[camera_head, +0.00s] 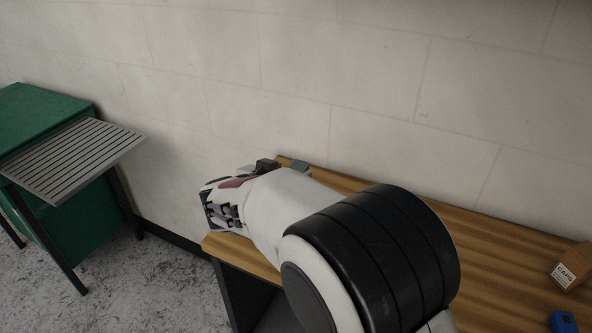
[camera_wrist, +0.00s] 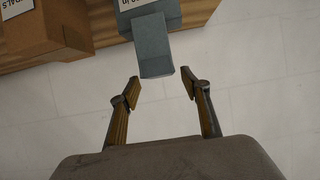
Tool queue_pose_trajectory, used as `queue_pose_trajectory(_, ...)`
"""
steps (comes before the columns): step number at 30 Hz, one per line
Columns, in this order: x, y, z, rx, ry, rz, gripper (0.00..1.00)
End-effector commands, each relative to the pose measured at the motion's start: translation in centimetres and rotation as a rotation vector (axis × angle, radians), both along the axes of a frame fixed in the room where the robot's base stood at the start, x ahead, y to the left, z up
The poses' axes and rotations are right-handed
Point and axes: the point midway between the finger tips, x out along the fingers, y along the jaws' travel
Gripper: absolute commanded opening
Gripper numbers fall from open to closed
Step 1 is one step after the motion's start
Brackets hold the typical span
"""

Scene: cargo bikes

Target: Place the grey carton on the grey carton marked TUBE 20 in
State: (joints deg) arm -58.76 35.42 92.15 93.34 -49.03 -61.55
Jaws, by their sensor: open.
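In the wrist view my gripper (camera_wrist: 162,86) is open, its two fingers apart with nothing between the tips. A small grey carton (camera_wrist: 154,55) is just beyond the fingertips, roughly centred on the gap. It overlaps a larger grey carton (camera_wrist: 174,13) with a white label, of which "20 in" is partly readable. I cannot tell whether the small carton rests on the larger one or stands in front of it. In the head view my arm hides most of this spot; a small grey shape (camera_head: 301,164) shows just behind it.
A brown carton (camera_wrist: 40,32) with a partly cut-off label is beside the grey cartons. The wooden bench (camera_head: 490,245) runs along the wall, with a brown CAPS box (camera_head: 573,266) and a blue object (camera_head: 563,322) at right. A green cabinet (camera_head: 40,112) with a slatted shelf stands at left.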

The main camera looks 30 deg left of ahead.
Motion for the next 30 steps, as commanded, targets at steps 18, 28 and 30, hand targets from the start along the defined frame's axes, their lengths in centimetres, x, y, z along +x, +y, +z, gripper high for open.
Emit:
queue_pose_trajectory(18, -3.7, -0.1, 1.8, 0.0, 0.0, 0.0, 0.47)
queue_pose_trajectory(28, -3.7, -0.2, 1.8, 0.0, 0.0, 0.0, 0.47)
queue_pose_trajectory(30, -3.7, -0.2, 1.8, 0.0, 0.0, 0.0, 0.47)
